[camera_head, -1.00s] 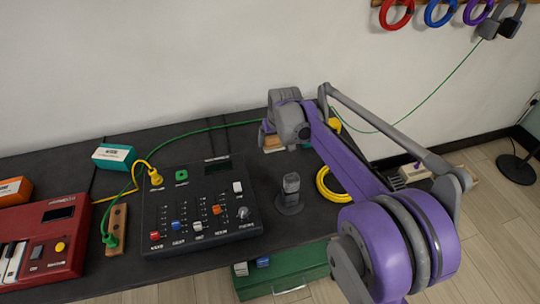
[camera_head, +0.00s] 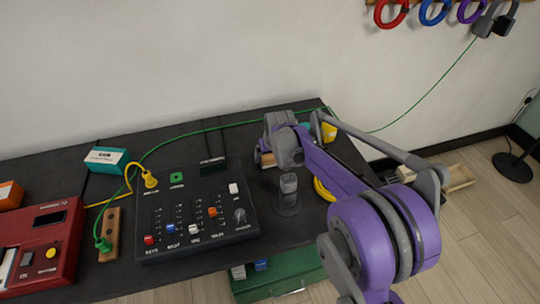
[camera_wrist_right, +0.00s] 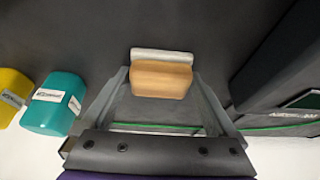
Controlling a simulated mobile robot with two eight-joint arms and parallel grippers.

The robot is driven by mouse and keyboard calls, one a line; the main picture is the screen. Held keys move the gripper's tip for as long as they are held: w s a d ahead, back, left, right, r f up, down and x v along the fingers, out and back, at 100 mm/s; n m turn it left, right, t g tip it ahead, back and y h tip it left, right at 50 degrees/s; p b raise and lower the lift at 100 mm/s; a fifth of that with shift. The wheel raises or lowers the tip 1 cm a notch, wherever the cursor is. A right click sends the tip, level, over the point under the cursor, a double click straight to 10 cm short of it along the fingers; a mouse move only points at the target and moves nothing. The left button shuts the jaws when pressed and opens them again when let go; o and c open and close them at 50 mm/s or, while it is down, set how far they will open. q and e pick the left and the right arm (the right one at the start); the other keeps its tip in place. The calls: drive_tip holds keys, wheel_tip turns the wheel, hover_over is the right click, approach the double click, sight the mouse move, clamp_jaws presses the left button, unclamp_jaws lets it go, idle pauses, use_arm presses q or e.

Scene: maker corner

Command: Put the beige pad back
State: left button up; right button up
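The beige pad (camera_wrist_right: 161,79) is a small rounded block, tan towards the camera with a pale strip along its far edge. My right gripper (camera_wrist_right: 161,72) has its two fingers at the pad's left and right sides and looks shut on it. In the head view the right gripper (camera_head: 267,158) is low over the back right of the dark table, and a bit of the pad shows under it. Most of the pad is hidden there, and I cannot tell whether it touches the table. My left gripper is not in view.
A grey stand (camera_head: 288,195) and a black control panel (camera_head: 197,217) are close in front of the gripper. A yellow cable coil (camera_head: 322,190), partly behind my arm, and a yellow box (camera_head: 329,132) are to its right. A green cable (camera_head: 215,127) runs behind.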

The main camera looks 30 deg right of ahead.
drive_tip(key=shift+r, duration=0.1)
drive_tip(key=shift+r, duration=0.25)
drive_tip(key=p+v, duration=0.2)
drive_tip(key=v, duration=0.9)
drive_tip(key=shift+s+r+p, duration=0.2)
drive_tip(key=shift+r+p, duration=0.15)
